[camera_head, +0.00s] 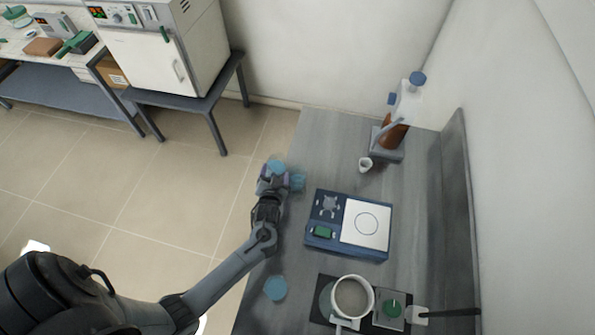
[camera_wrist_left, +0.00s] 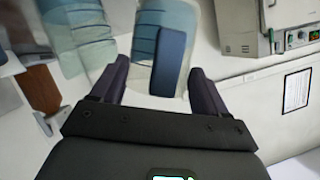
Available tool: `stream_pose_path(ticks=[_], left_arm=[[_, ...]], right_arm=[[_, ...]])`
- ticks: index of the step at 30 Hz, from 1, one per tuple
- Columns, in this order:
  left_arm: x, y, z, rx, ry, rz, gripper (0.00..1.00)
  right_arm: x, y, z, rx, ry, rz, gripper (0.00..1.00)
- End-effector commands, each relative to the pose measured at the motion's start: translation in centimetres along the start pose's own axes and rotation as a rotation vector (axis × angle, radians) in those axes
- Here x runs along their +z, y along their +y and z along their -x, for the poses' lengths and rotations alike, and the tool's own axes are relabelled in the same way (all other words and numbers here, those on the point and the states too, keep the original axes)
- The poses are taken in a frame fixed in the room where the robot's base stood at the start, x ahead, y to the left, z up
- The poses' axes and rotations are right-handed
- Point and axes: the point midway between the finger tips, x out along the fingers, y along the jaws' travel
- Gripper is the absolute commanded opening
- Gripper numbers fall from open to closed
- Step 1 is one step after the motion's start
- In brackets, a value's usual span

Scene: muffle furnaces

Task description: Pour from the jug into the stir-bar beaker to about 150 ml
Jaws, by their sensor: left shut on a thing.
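My left gripper (camera_head: 268,178) is over the left edge of the grey bench. It is shut on the blue handle of a clear jug (camera_head: 277,164); in the left wrist view the jug (camera_wrist_left: 146,72) is between the fingers, with bluish content. A clear beaker with bluish content (camera_head: 298,182) is just right of the jug; in the left wrist view this beaker (camera_wrist_left: 88,30) is at upper left, close beside it. I cannot tell whether they touch, the liquid level, or whether a stir bar is inside. My right gripper is in neither view.
A blue stirrer with a white plate (camera_head: 366,222) lies right of the gripper. A brown bottle (camera_head: 392,134) stands at the back. A furnace (camera_head: 165,55) is at upper left.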

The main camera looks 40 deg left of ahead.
Motion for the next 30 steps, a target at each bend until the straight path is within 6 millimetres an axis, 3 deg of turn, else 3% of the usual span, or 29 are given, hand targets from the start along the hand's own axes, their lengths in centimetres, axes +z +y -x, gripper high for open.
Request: stream_pose_path(ticks=[16, 30], left_arm=[[-0.2, 0.0, 0.0, -0.008, 0.002, -0.019, 0.13], [-0.9, 0.2, 0.3, -0.067, 0.002, -0.160, 0.13]], right_arm=[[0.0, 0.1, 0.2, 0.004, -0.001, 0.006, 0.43], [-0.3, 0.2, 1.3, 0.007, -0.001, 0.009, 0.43]])
